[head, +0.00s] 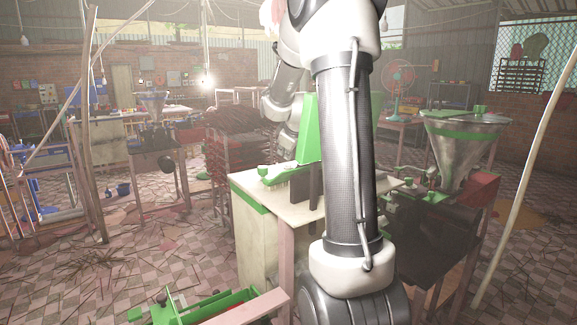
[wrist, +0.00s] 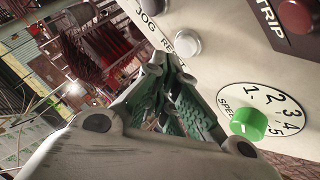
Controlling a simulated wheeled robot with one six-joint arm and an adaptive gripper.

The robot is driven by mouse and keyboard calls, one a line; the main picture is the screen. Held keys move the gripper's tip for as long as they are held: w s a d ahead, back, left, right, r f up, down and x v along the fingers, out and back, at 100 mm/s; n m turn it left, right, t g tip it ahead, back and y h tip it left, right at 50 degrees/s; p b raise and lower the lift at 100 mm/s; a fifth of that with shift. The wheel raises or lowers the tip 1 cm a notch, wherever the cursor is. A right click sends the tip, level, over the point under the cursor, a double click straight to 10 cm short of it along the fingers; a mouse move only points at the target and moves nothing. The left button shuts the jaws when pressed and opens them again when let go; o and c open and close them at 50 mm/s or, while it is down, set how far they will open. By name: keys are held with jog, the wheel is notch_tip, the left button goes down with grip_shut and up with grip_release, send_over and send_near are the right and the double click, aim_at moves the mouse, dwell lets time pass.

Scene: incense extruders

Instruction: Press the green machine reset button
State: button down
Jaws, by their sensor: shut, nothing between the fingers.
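In the wrist view, a pale control panel (wrist: 230,60) fills the right side, tilted in the picture. A round grey-white button (wrist: 187,42) stands out from it beside a label reading "RE..T", partly covered by the button. My gripper (wrist: 168,70) is shut and empty, its green-padded fingers pointing at the panel. Its tips lie just below and left of the grey-white button in the picture; I cannot tell whether they touch the panel. In the head view, the green machine (head: 307,130) stands behind my arm, which hides the gripper and the button.
On the panel are a dark button (wrist: 151,7) by "JOG", a dark red "TRIP" part (wrist: 296,15) and a green speed knob (wrist: 248,124). A metal hopper (head: 460,150) stands right of my arm, a red rack (head: 235,150) behind left. A wooden pole (head: 90,130) stands left.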

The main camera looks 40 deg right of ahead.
jog(key=shift+f, duration=0.45)
jog(key=shift+f, duration=0.5)
dwell(0.7)
dwell(0.4)
jog(key=shift+r, duration=0.95)
jog(key=shift+r, duration=2.5)
